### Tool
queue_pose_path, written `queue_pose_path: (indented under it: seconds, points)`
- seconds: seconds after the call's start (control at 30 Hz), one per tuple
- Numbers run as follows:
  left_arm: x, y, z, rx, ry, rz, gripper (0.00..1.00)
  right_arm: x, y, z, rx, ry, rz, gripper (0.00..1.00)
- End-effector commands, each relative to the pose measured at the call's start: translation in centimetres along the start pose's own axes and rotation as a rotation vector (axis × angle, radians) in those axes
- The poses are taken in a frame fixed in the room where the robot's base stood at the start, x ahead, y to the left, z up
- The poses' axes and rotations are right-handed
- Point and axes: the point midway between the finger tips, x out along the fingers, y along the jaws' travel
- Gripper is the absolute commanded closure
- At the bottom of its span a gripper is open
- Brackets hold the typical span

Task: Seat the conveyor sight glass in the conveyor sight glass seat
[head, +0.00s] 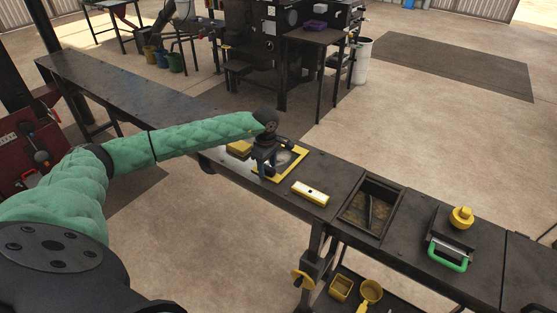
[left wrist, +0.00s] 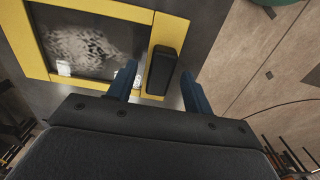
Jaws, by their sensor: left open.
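A yellow rectangular frame (head: 291,163) lies on the dark bench top around a dark panel with a pale, mottled patch. In the left wrist view the frame (left wrist: 82,8) fills the upper left, and a black upright block (left wrist: 162,70) stands on its right side. I cannot tell from the frames which part is the sight glass and which is its seat. My left gripper (head: 265,172) is over the frame, open. In the left wrist view its two blue fingers (left wrist: 158,88) stand apart on either side of the black block's near end; I cannot tell if they touch it.
A yellow block (head: 238,147) lies left of the gripper, and a yellow-and-white bar (head: 310,193) lies to its right. The bench's far left is clear.

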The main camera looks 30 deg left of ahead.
Motion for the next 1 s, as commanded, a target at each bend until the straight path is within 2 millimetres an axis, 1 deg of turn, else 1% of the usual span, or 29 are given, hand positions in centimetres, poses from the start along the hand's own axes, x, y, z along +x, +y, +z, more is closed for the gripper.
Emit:
queue_pose_path:
  seconds: [0.13, 0.33, 0.37, 0.4, 0.57, 0.6, 0.63, 0.87, 1.0]
  points:
    - [0.56, -0.07, -0.04, 0.000, 0.001, -0.001, 0.49, 0.03, 0.00, 0.64, 0.000, -0.004, 0.000, 0.64]
    - [0.62, -0.05, -0.04, 0.000, 0.001, 0.000, 0.49, 0.09, 0.01, 0.65, 0.000, -0.004, 0.000, 0.64]
    - [0.61, -0.05, -0.04, 0.000, 0.001, 0.000, 0.51, 0.09, 0.01, 0.64, 0.000, -0.004, 0.000, 0.64]
    - [0.60, -0.05, -0.04, 0.000, 0.001, 0.000, 0.59, 0.09, 0.01, 0.64, 0.000, -0.004, 0.000, 0.64]
    - [0.58, -0.04, -0.03, 0.000, 0.001, 0.000, 0.90, 0.08, 0.06, 0.62, 0.000, -0.003, 0.000, 0.64]
    - [0.58, -0.04, -0.03, 0.000, 0.001, 0.000, 0.98, 0.07, 0.08, 0.61, 0.001, -0.003, 0.001, 0.64]
    - [0.58, -0.04, -0.03, 0.000, 0.001, 0.000, 1.00, 0.07, 0.10, 0.60, 0.001, -0.003, 0.001, 0.64]
    - [0.51, -0.01, -0.04, -0.001, 0.001, 0.001, 1.00, 0.10, 0.23, 0.61, 0.000, -0.004, 0.002, 0.64]
    - [0.16, 0.05, -0.04, -0.001, 0.000, 0.002, 1.00, 0.47, 0.21, 0.63, 0.000, -0.009, 0.002, 0.64]
